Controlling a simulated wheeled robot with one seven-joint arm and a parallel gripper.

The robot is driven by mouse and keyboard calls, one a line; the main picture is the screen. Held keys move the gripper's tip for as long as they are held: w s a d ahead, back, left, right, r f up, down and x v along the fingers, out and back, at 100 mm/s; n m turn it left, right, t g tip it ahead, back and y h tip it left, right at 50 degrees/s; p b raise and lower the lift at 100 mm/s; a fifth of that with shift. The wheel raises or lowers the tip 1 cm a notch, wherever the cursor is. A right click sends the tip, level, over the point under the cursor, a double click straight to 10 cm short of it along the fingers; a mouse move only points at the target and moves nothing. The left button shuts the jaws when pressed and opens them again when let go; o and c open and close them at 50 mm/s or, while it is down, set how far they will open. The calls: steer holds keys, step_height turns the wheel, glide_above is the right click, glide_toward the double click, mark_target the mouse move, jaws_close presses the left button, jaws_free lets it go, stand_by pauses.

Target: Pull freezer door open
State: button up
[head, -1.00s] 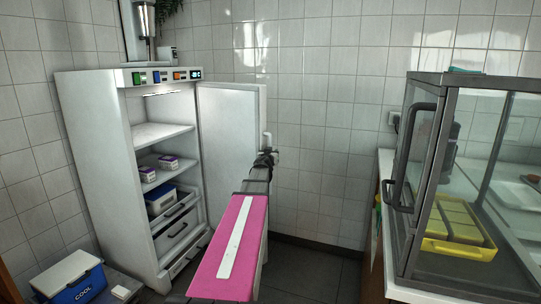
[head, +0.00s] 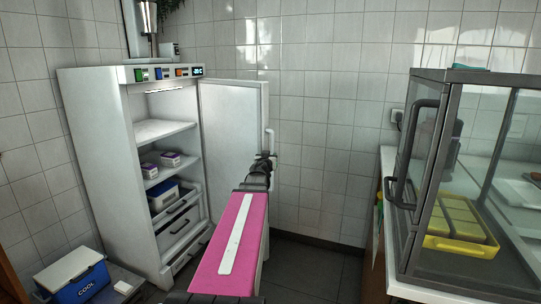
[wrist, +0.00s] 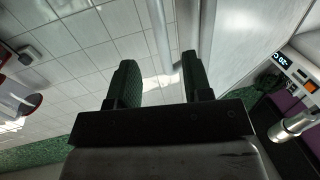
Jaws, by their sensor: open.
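The white upright freezer (head: 100,150) stands at the left of the head view, its shelves exposed. Its door (head: 232,130) stands wide open, swung out to the right. The door's handle (head: 270,139) is on the door's far right edge. My gripper (head: 266,160) is at the handle's lower end, partly hidden by my pink arm link. In the wrist view, my gripper (wrist: 160,82) has its two dark green fingers apart. The pale handle bar (wrist: 161,40) shows between them with a gap to the fingers. The door panel (wrist: 243,38) lies right of them.
A glass display case (head: 465,170) with a yellow tray (head: 462,246) stands on the counter at the right. A blue and white cool box (head: 80,285) sits low at the left front. Dark floor (head: 310,268) is clear between freezer and counter.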

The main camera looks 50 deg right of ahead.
steer(key=shift+s+a, duration=0.35)
steer(key=shift+a, duration=0.2)
